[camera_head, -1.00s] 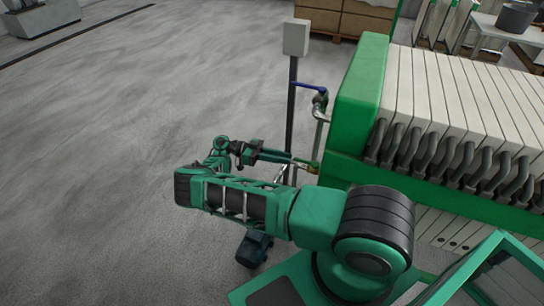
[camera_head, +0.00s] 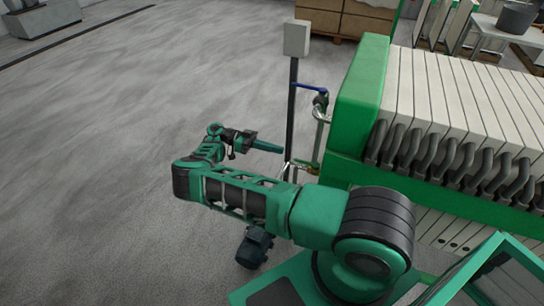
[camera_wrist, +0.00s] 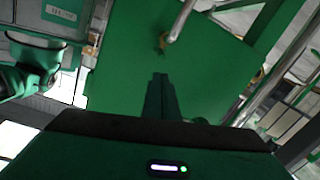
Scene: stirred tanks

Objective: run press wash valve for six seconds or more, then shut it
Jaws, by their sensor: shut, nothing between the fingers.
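A valve with a blue lever (camera_head: 308,87) sits on a pipe beside the grey post, at the near end of the green press (camera_head: 357,100). The lever points left toward the post, roughly level. A lower fitting with yellowish and red parts (camera_head: 308,168) is on the pipework below it. No label is readable in the head view, so I cannot tell which is the wash valve. In the wrist view my shut fingers (camera_wrist: 160,78) point toward a green panel (camera_wrist: 125,75).
A grey post (camera_head: 291,115) with a pale box (camera_head: 296,38) on top stands close to my gripper. Pipes (camera_wrist: 181,20) cross the wrist view. A dark motor-like unit (camera_head: 254,248) lies on the floor below my arm. The floor to the left is clear.

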